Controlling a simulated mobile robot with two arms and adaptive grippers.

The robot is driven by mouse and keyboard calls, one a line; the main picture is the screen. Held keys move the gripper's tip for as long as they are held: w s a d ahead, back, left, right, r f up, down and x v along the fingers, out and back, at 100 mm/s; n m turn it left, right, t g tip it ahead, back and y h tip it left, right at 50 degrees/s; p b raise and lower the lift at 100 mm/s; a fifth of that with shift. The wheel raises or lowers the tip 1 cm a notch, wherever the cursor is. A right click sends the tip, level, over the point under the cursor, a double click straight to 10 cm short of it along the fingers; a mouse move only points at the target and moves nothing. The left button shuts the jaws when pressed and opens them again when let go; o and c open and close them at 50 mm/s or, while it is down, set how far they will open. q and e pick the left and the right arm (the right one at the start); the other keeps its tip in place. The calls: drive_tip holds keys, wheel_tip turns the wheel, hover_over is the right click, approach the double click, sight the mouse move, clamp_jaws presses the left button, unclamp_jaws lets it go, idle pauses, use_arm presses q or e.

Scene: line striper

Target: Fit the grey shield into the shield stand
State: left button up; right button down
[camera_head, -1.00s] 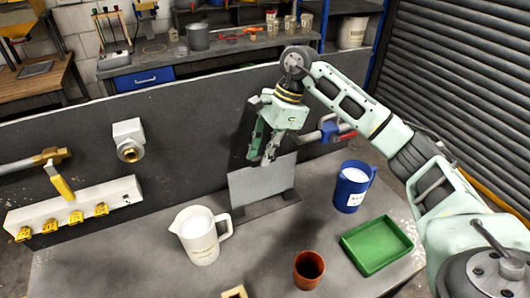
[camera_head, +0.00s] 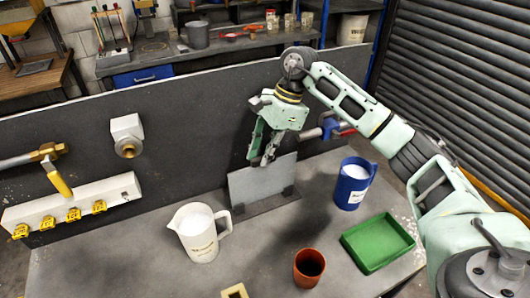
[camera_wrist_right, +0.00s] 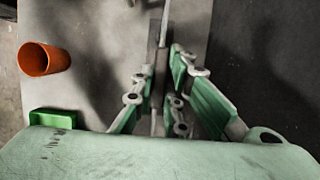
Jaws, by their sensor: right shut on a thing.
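The grey shield (camera_head: 258,184) is a flat, upright plate in the head view. My right gripper (camera_head: 262,162) is shut on its top edge from above. The shield stand (camera_head: 270,206) is a dark, low base on the table. Its small dark clips (camera_head: 238,209) show in front of the shield's lower corners. The shield's bottom edge is at the stand, but I cannot tell if it is fully seated. In the right wrist view, the shield (camera_wrist_right: 157,124) shows edge-on as a thin strip between the fingers (camera_wrist_right: 156,100). My left gripper is not in view.
A white jug (camera_head: 198,236) stands front left of the stand. A blue mug (camera_head: 351,187), a green tray (camera_head: 377,244) and a brown cup (camera_head: 309,267) are to the right and front. A dark upright panel (camera_head: 190,150) rises behind. Clear table lies just before the stand.

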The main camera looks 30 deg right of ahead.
drive_tip(key=shift+f+b, duration=1)
drive_tip(key=shift+f, duration=0.15)
idle(0.4)
drive_tip(key=c, duration=1.7)
unclamp_jaws()
drive_tip(key=o, duration=0.3)
drive_tip(key=shift+o, duration=0.2)
drive_tip(key=shift+p+v, duration=1.9)
drive_tip(key=shift+v, duration=1.6)
